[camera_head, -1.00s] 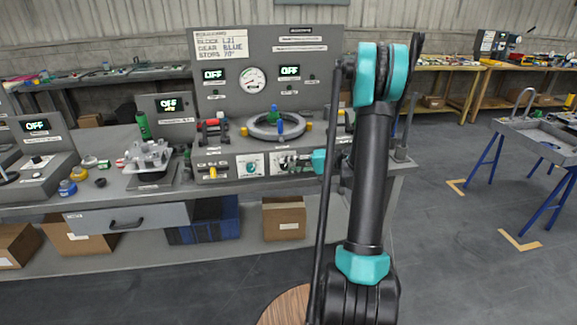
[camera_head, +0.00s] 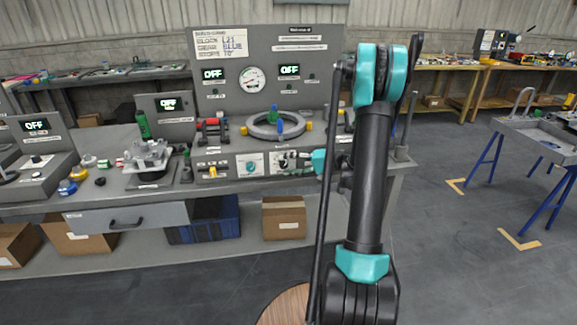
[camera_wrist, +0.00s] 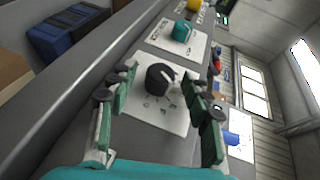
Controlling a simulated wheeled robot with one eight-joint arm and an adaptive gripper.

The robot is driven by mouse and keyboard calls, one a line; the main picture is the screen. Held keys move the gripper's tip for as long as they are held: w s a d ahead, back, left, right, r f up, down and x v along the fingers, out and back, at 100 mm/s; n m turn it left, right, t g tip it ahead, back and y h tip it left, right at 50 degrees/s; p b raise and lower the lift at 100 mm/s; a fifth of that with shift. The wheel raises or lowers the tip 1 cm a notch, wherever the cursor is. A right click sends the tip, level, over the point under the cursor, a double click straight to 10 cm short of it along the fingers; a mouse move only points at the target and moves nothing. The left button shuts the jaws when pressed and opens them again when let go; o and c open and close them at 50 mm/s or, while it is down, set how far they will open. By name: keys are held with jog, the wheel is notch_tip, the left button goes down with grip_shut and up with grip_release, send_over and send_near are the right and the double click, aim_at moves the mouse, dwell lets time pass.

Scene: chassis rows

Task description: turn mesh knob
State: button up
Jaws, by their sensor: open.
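A black round knob (camera_wrist: 158,78) with a pale pointer line sits on a white plate (camera_wrist: 150,108) on the grey panel in the wrist view. I take it for the mesh knob; its label is not readable. My gripper (camera_wrist: 159,82) is open, with one green-padded finger on each side of the knob. I cannot tell whether either finger touches it. In the head view my gripper (camera_head: 300,161) is at the right plate of the bench's lower front panel, partly covering it. A teal knob (camera_wrist: 182,31) sits on the neighbouring plate, also in the head view (camera_head: 250,167).
A yellow knob (camera_head: 212,173) is farther left on the panel. Above stand a grey ring (camera_head: 262,131) with coloured parts, a dial (camera_head: 252,79) and displays reading OFF. A drawer (camera_head: 150,214) juts from the bench front. Boxes lie below.

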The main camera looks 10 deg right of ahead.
jog(key=v, duration=1.2)
jog(key=s+a+f+g+h, duration=0.2)
jog(key=s+a+h, duration=0.4)
jog(key=s+a, duration=0.45)
jog(key=s+d+f+n+h, duration=0.1)
jog(key=s+h, duration=0.3)
jog(key=s, duration=0.4)
jog(key=s+d+f+n+h, duration=0.1)
jog(key=s+f+n+h, duration=0.1)
jog(key=s, duration=0.6)
jog(key=shift+f+n+h, duration=0.3)
jog(key=shift+f+h, duration=0.55)
jog(key=shift+h, duration=0.25)
